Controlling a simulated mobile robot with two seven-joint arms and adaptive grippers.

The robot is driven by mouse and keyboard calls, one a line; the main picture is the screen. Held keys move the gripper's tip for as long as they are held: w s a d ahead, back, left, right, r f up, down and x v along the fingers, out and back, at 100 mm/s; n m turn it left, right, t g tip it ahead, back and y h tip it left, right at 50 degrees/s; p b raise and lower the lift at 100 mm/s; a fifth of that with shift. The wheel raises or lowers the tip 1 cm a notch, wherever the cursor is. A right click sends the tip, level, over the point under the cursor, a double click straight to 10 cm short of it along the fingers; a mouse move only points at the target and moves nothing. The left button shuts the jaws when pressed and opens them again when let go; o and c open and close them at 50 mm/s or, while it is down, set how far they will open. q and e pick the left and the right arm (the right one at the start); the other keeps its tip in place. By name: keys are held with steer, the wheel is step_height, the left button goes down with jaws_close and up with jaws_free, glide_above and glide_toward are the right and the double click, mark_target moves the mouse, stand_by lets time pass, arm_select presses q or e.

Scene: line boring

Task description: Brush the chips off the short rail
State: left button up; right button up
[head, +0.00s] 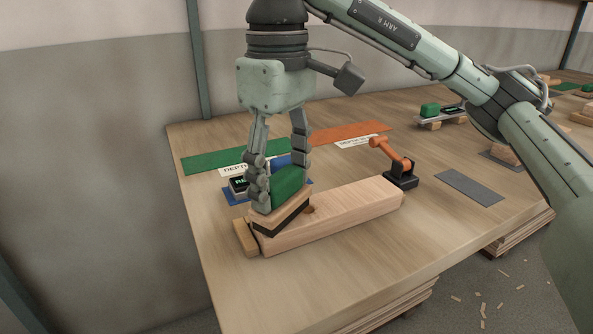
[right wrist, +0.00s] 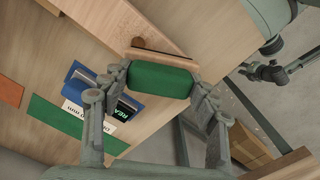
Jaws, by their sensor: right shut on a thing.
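The short rail (head: 345,213) is a pale wooden beam lying on the table, with a brown round spot on top. My right gripper (head: 275,200) points down and is shut on the green grip of a brush (head: 288,187). The brush has a wooden block and a dark bristle band, and sits at the rail's left end, seemingly touching it. In the right wrist view the green grip (right wrist: 160,81) lies between both fingers. I cannot make out chips on the rail. Parts that look like my left gripper (right wrist: 268,72) show small in the right wrist view; their opening is unclear.
An orange-armed clamp (head: 395,163) on a black base stands by the rail's right end. A blue mat (head: 236,197) with a small display device lies behind the brush. Green (head: 205,162) and orange (head: 350,131) mats lie farther back. A grey mat (head: 470,187) lies right.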

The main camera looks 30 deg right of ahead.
steer(key=shift+a+f, duration=0.1)
stand_by(0.4)
steer(key=shift+s+d, duration=0.1)
steer(key=shift+d, duration=1.15)
steer(key=shift+r, duration=0.2)
steer(key=shift+r+p, duration=0.55)
steer(key=shift+p, duration=0.25)
steer(key=shift+d, duration=0.1)
